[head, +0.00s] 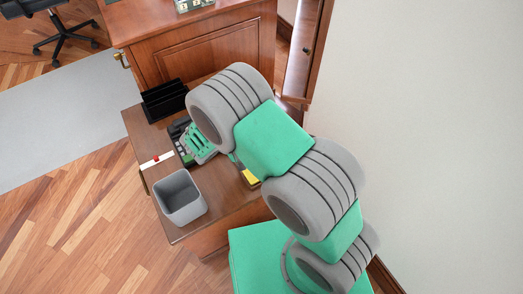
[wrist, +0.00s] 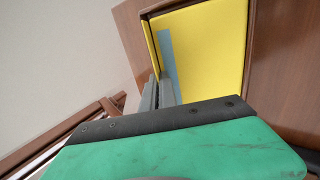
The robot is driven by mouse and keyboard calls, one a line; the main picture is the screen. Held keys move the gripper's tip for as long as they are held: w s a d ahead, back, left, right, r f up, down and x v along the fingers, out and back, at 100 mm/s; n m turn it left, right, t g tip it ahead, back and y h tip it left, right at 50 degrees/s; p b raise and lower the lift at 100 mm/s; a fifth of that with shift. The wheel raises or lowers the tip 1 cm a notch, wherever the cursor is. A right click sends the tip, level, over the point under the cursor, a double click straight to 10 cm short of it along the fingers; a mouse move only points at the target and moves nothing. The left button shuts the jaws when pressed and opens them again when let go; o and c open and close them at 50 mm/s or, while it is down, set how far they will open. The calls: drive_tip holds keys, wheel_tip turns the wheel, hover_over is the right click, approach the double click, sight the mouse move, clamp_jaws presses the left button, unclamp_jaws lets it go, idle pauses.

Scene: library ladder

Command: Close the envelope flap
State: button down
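A yellow piece that looks like the envelope (wrist: 210,50) fills the upper middle of the wrist view, with a narrow blue-grey strip along its left part and a brown border around it. A small yellow patch (head: 250,176) shows on the brown desk in the head view, partly hidden by my arm. My gripper (wrist: 159,92) has its two grey fingers close together at the lower left edge of the yellow piece. I see nothing between them. I cannot tell whether they touch it, or clearly make out the flap.
A grey bin (head: 180,198), a black tray (head: 165,101) and a white strip with a red spot (head: 155,161) are on the desk (head: 215,212). A wooden cabinet (head: 210,55) stands behind and a pale wall (head: 420,120) rises at the right. Open floor lies left.

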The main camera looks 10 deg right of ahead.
drive_tip(key=c, duration=2.1)
unclamp_jaws()
drive_tip(key=o, duration=0.4)
